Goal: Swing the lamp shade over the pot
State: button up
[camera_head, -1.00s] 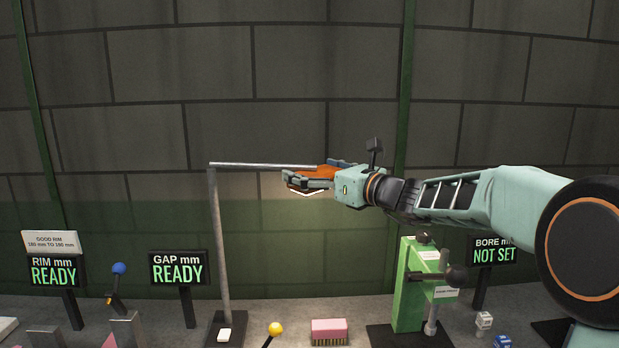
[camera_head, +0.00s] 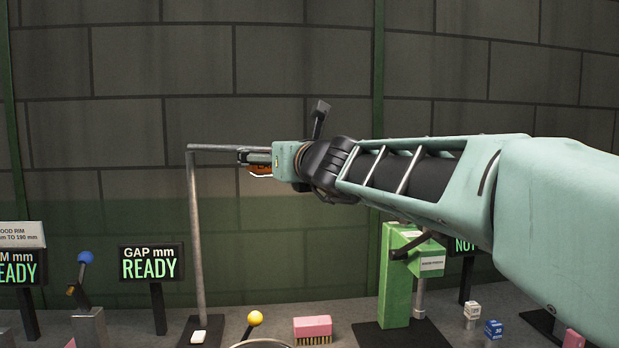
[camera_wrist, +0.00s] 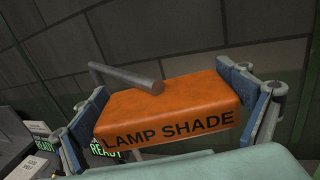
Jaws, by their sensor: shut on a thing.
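The lamp shade is an orange block lettered LAMP SHADE (camera_wrist: 170,125). Only a small part of the shade (camera_head: 260,171) shows below the fingers in the head view. It is at the end of a grey horizontal rod (camera_head: 212,148) on a tall post (camera_head: 196,235). My gripper (camera_head: 254,156) is shut on the shade, with a finger at each side of it in the wrist view. A curved metallic rim (camera_head: 262,343) shows at the bottom edge of the head view, below the shade in the picture. It may be the pot; the rest is cut off.
A green stand (camera_head: 398,280) is at right, partly behind my arm. A pink brush (camera_head: 312,329) and a yellow-knobbed lever (camera_head: 254,319) stand on the bench. The GAP display (camera_head: 152,264) reads READY. The air around the rod is clear before the wall.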

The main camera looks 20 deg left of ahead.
jog(key=s+b, duration=0.1)
jog(key=b, duration=0.1)
jog(key=s+a+m+t+h+b, duration=0.1)
jog(key=s+h+b, duration=0.1)
jog(key=s+b, duration=0.1)
jog(key=shift+a+f+m+b, duration=0.2)
jog(key=shift+a+m+b, duration=0.05)
jog(key=shift+m+b, duration=0.1)
jog(key=shift+s+a+r+m+t+h+b, duration=0.1)
jog(key=shift+s+a+m+t+h+b, duration=0.15)
jog(key=shift+s+h+b, duration=0.2)
jog(key=shift+s+a+m+t+h+b, duration=0.1)
jog(key=shift+s+m+t+h+b, duration=0.2)
jog(key=shift+s+b, duration=0.25)
jog(key=shift+s+a+r+m+t+h+b, duration=0.1)
jog(key=shift+s+a+m+t+h+b, duration=0.15)
jog(key=shift+s+h+b, duration=0.25)
jog(key=o, duration=1.4)
jog(key=shift+s, duration=0.15)
jog(key=shift+d, duration=0.15)
jog(key=shift+r, duration=4.95)
